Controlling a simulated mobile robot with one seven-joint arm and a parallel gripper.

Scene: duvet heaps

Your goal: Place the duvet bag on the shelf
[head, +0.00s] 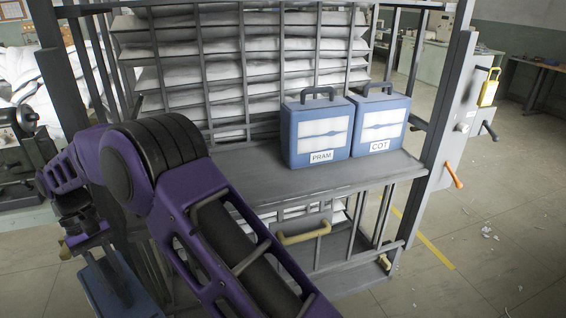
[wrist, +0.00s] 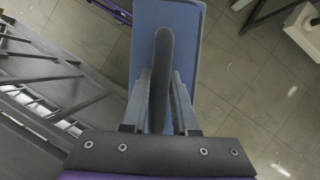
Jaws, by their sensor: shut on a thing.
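My gripper (head: 82,236) is at the lower left in the head view, left of the shelf and below its level. It is shut on the dark handle of a blue duvet bag (head: 115,288), which hangs under it and is cut off by the frame's bottom edge. In the wrist view the blue bag (wrist: 187,62) lies beyond the fingers (wrist: 159,103), with the handle between them. Its label is not visible. The grey shelf (head: 225,176) juts from a barred rack. Its left part is bare, partly hidden by my arm.
Two blue bags stand upright side by side on the shelf's right part, labelled PRAM (head: 321,130) and COT (head: 381,122). White folded duvets (head: 210,75) fill the rack behind bars. A tan handle (head: 303,233) sticks out below the shelf. The floor at right is mostly clear.

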